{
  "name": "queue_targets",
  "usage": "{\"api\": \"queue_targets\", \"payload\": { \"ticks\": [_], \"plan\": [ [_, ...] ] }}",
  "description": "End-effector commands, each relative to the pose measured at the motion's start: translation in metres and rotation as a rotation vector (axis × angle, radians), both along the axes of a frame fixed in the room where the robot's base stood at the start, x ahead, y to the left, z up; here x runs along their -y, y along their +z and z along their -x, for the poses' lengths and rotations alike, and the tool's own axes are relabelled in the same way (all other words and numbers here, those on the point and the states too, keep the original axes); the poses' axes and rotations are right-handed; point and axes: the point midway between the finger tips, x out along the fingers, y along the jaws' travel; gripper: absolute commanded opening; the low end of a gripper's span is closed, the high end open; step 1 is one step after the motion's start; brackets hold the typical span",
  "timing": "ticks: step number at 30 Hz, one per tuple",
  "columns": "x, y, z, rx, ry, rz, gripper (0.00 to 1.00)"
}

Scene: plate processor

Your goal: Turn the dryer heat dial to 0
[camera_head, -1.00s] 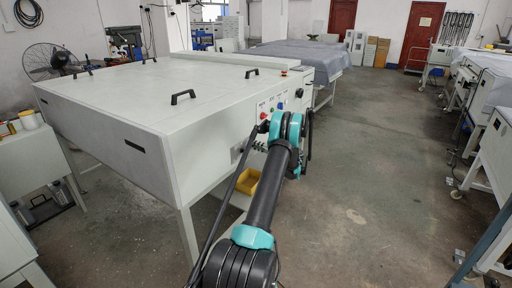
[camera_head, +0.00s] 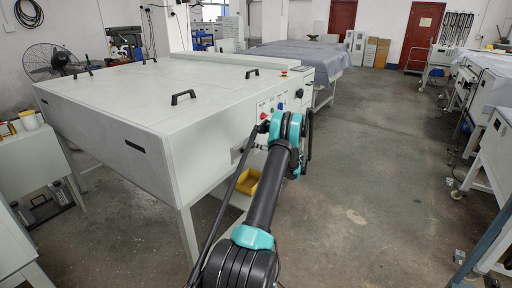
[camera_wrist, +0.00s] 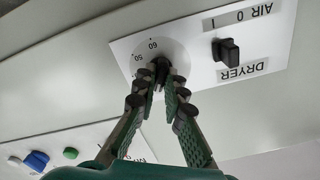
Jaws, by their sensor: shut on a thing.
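The dryer heat dial (camera_wrist: 160,66) is a dark knob on a round grey scale on a white panel plate. The numbers 50 and 60 show beside it in the wrist view; its pointer mark is hidden by the fingers. My gripper (camera_wrist: 163,78) has green-padded fingers, and their tips are closed around the knob. In the head view my arm reaches the control side of the large grey plate processor (camera_head: 140,130), and its end largely hides the dial and fingers.
A black switch (camera_wrist: 229,52) marked AIR 0 1 sits beside the dial, near the DRYER label (camera_wrist: 243,73). Blue (camera_wrist: 37,160) and green (camera_wrist: 70,153) buttons are at the wrist view's lower left. A yellow bin (camera_head: 246,181) is below the panel.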

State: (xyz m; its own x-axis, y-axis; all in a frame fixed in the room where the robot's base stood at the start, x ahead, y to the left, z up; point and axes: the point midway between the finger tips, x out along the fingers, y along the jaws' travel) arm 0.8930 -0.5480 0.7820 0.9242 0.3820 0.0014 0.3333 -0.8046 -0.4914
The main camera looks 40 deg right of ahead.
Motion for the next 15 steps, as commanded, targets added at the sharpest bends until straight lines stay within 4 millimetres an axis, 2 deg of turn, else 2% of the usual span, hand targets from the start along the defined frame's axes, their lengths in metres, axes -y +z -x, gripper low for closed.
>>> {"api": "queue_targets", "payload": {
  "ticks": [15],
  "plan": [
    [-0.0038,-0.0007,-0.0024,0.153,0.005,0.375,0.0]
  ]
}}
